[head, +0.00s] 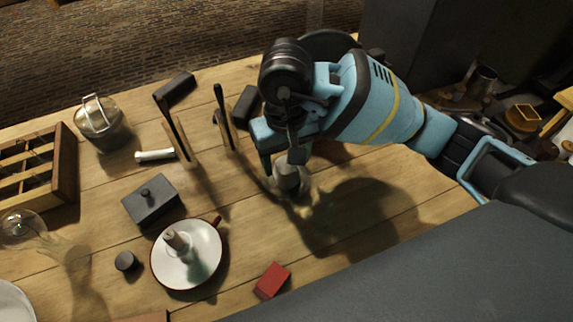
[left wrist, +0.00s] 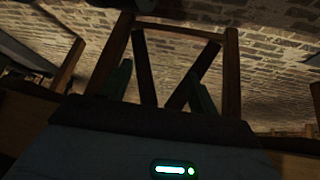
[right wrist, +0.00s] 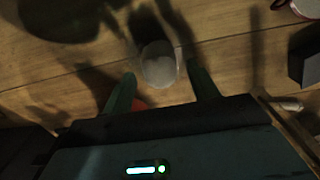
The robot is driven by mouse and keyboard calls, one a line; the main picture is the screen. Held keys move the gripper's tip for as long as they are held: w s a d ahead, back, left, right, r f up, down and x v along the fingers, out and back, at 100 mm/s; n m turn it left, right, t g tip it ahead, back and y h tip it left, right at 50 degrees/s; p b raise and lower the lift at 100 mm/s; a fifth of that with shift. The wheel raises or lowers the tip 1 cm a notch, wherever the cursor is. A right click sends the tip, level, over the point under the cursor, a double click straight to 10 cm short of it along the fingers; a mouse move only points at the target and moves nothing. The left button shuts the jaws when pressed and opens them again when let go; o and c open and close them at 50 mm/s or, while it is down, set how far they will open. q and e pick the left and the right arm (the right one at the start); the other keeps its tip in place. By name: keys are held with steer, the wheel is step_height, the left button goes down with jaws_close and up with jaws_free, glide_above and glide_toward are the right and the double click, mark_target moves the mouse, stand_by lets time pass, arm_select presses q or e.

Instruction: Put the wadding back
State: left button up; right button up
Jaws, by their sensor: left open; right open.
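A small grey-white, round-topped piece (head: 288,178) stands on the wooden table under my right gripper (head: 283,163). It may be the wadding or a small vessel; I cannot tell which. In the right wrist view this pale piece (right wrist: 158,63) lies between and just beyond the open fingertips (right wrist: 161,85), and contact with them is not visible. My left gripper (left wrist: 161,86) is open and empty in its own wrist view, away from the table items. A clear lidded jar (head: 98,125) with a wire handle stands at the table's left.
A red-rimmed white dish (head: 207,262) holds an upright piece. Near it are a dark lidded box (head: 150,201), a black knob (head: 125,262), a red block (head: 272,281) and a white roll (head: 155,155). Upright stands (head: 182,140) rise left of my right gripper. A compartment tray (head: 67,170) sits far left.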

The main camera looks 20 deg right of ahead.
step_height(320, 180, up, 8)
steer(key=shift+p, duration=0.35)
steer(key=shift+r, duration=0.1)
stand_by(0.3)
